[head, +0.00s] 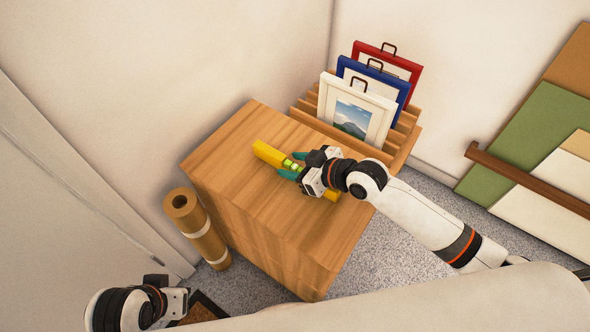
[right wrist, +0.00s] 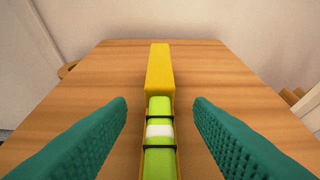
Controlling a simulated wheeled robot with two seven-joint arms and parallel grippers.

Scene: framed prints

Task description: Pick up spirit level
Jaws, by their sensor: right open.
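The yellow spirit level (head: 268,154) lies on the wooden cabinet top (head: 232,150). In the right wrist view the level (right wrist: 159,68) runs away from the camera, with its green vial and white band between my fingers. My right gripper (head: 292,170) is over the middle of the level and hides part of it. In the right wrist view its teal fingers (right wrist: 160,128) stand open, one on each side of the level, with gaps on both sides. My left gripper (head: 176,304) is at the lower left, away from the cabinet; its fingers are not clear.
A brown paper roll (head: 196,225) stands left of the cabinet. Coloured boards (head: 520,140) lean on the right wall behind a wooden rail (head: 520,177).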

